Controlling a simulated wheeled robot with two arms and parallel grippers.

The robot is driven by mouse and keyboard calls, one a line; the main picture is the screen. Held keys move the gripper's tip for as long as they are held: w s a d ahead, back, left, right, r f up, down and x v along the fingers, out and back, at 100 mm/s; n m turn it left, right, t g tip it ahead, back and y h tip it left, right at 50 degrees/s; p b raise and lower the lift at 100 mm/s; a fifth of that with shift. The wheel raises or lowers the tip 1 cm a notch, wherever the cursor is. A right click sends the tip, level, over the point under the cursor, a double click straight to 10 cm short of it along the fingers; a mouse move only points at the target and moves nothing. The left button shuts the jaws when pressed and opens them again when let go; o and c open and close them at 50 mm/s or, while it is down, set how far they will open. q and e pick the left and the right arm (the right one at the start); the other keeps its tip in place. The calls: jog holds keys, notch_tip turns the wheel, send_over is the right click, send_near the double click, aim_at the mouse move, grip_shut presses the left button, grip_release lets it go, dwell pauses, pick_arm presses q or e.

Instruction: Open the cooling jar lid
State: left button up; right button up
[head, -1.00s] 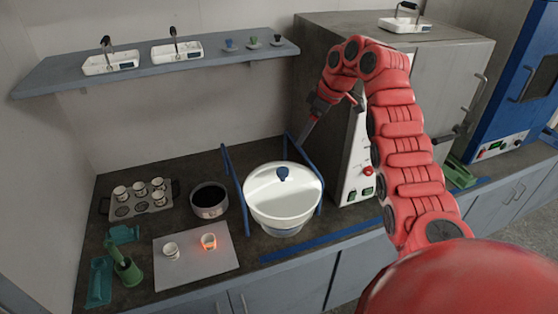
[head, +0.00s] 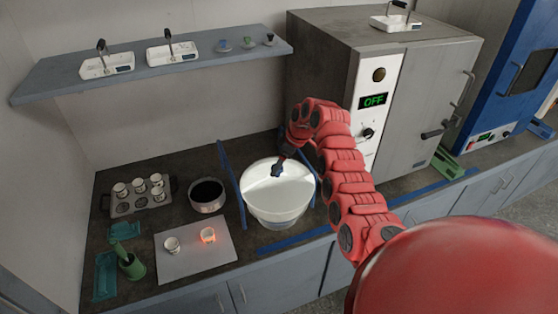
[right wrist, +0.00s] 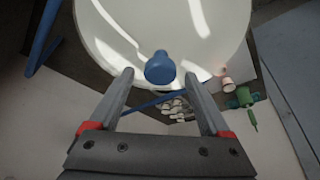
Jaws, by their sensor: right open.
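The cooling jar (head: 275,208) is a wide white bowl with a clear, shiny lid (right wrist: 205,45) on top. A blue knob (right wrist: 160,68) stands at the lid's centre. My right gripper (right wrist: 158,77) is open, and the knob appears between its two fingertips in the right wrist view, with a gap on each side. The lid sits on the jar. My left gripper is not in view.
Blue rails flank the jar, with one on its left (head: 232,185). A dark pot (head: 207,207), a grey plate (head: 190,265) with a white crucible (head: 172,245) and a glowing one (head: 208,235), and a rack (head: 125,210) of crucibles stand left. A grey furnace (head: 415,110) stands right.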

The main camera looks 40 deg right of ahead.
jog(key=shift+w+a+f, duration=0.1)
jog(key=shift+f, duration=0.2)
jog(key=shift+c, duration=0.3)
grip_shut()
